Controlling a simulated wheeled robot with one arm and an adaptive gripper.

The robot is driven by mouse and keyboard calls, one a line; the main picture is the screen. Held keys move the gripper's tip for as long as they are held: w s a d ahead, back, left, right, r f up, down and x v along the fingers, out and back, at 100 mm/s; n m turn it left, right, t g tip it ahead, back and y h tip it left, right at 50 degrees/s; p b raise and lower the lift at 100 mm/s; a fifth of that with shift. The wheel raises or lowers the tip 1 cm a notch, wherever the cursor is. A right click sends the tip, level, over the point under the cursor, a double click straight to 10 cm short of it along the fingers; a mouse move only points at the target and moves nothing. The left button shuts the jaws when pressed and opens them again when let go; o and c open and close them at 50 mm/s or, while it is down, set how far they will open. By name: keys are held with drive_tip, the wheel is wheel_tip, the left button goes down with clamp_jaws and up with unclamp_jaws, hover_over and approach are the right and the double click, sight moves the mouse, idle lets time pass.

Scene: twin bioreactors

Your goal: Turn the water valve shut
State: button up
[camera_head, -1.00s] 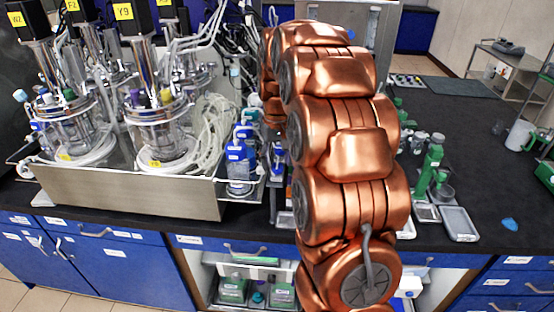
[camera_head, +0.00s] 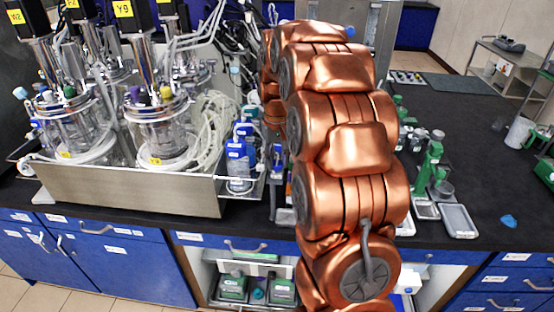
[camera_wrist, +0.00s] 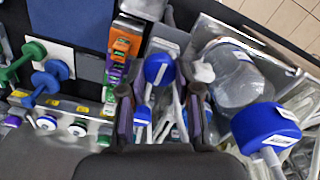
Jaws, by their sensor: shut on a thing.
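In the wrist view my gripper (camera_wrist: 160,98) has one dark finger on each side of a blue-topped piece (camera_wrist: 158,68) with a pale stem, and it is shut on it. Where the fingers touch it is not clear, and I cannot tell surely whether this piece is the water valve. A green handle (camera_wrist: 32,52) and a blue handle (camera_wrist: 46,84) stand at the left of the wrist view by a white panel, apart from the fingers. In the head view my copper-coloured arm hides my gripper and what it holds.
Blue-capped bottles (camera_head: 238,152) stand close by the steel tray (camera_head: 130,188) of the glass bioreactors (camera_head: 158,125). A large blue cap (camera_wrist: 265,128) is right of my gripper. A green bottle (camera_head: 430,165) and small trays (camera_head: 459,221) stand right of my arm; the far-right bench is mostly clear.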

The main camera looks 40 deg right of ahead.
drive_tip(key=shift+f+m+b, duration=0.1)
drive_tip(key=shift+m+b, duration=0.3)
drive_tip(key=shift+b, duration=0.1)
clamp_jaws()
drive_tip(key=shift+b, duration=0.35)
drive_tip(key=m+b, duration=0.2)
drive_tip(key=shift+f+m, duration=0.15)
drive_tip(key=shift+m, duration=0.25)
drive_tip(key=m+b, duration=0.3)
drive_tip(key=m, duration=0.1)
drive_tip(key=m+b, duration=0.1)
drive_tip(key=m, duration=0.4)
drive_tip(key=shift+r+b, duration=0.2)
drive_tip(key=shift+b, duration=0.15)
drive_tip(key=m, duration=0.5)
drive_tip(key=shift+m, duration=0.3)
